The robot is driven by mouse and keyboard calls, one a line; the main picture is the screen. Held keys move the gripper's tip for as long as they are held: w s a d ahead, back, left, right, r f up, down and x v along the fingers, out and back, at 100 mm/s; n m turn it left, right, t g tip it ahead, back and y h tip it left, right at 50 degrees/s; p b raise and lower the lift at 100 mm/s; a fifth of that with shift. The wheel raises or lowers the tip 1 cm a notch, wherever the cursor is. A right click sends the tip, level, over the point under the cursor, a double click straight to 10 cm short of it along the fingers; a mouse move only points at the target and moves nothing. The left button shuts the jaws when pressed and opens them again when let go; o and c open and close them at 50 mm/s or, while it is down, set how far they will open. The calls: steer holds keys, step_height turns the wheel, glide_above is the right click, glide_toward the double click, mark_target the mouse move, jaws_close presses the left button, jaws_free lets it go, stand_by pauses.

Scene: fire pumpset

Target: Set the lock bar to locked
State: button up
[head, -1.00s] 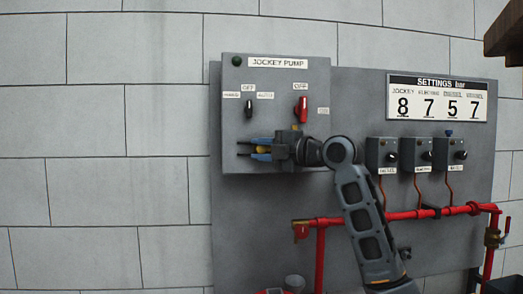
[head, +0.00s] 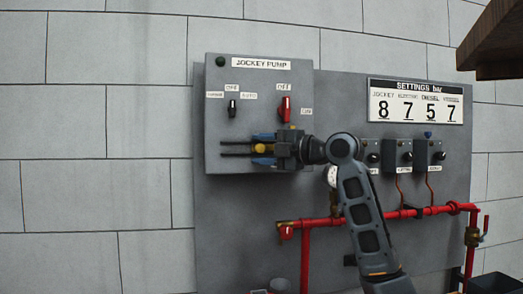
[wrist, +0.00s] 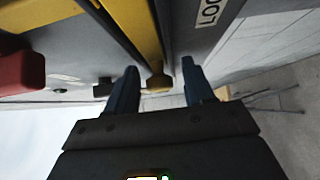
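The lock bar is most likely the yellow bar (wrist: 138,22) in the wrist view, running between dark strips beside a plate lettered "LOC". A small brass-yellow knob (wrist: 156,80) at its near end lies between my fingers, with gaps on both sides. Two dark rails (head: 234,143) extend left from there. My gripper is open, its fingers (wrist: 160,66) apart. My gripper hides much of the bar in the head view.
Above my gripper are a red knob (head: 285,108) and a small black switch (head: 232,109). To the right are a settings board (head: 416,101), several small boxes (head: 397,153) and red pipes (head: 380,217). A dark overhang (head: 500,45) fills the upper right.

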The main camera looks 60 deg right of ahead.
steer(key=shift+s, duration=0.1)
steer(key=s+b, duration=0.2)
steer(key=s, duration=0.5)
steer(key=shift+s+a, duration=0.3)
steer(key=shift+a, duration=0.05)
stand_by(0.3)
